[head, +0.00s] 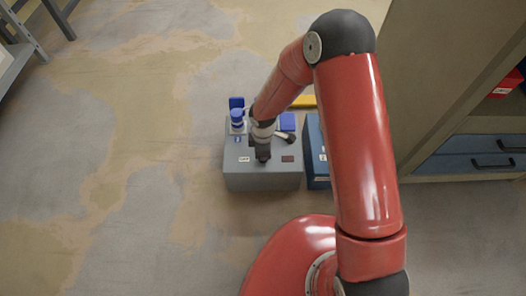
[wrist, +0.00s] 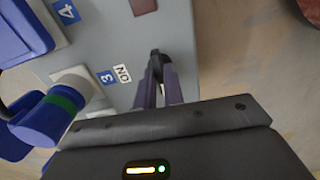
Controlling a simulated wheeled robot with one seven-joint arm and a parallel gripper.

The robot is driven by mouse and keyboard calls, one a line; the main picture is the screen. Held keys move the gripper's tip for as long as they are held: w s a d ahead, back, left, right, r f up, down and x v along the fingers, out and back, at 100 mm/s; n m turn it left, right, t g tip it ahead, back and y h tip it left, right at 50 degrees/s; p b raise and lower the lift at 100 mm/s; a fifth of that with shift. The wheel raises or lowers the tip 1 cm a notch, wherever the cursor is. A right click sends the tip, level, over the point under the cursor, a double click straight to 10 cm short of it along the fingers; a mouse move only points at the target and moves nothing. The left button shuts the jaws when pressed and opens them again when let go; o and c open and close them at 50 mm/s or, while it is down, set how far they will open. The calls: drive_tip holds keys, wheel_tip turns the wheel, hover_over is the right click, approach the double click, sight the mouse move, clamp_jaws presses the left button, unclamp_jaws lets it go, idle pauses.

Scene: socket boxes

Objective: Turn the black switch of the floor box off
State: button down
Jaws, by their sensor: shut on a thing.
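The grey floor box (head: 262,182) stands on the floor in the middle of the head view. My gripper (head: 262,158) reaches down onto its top from above. In the wrist view, the box top (wrist: 105,45) is grey. There my gripper (wrist: 160,72) has its two dark fingers close together on the black switch (wrist: 156,57), which shows only as a small dark piece at their tips. A small white label with letters (wrist: 122,73) is beside the switch. The switch's exact angle is hard to read, and my gripper hides it in the head view.
A blue plug with a green band (wrist: 62,98) stands beside the fingers. A blue socket cover (head: 287,122) is at the box's back. A dark blue box (head: 314,150) adjoins on the right, near a cabinet (head: 440,80). Floor on the left is clear.

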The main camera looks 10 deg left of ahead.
drive_tip(key=shift+n, duration=0.3)
drive_tip(key=c, duration=1.5)
unclamp_jaws()
drive_tip(key=shift+r, duration=0.1)
wheel_tip(320, 180, up, 8)
drive_tip(key=shift+f+p, duration=0.15)
drive_tip(key=shift+p, duration=0.65)
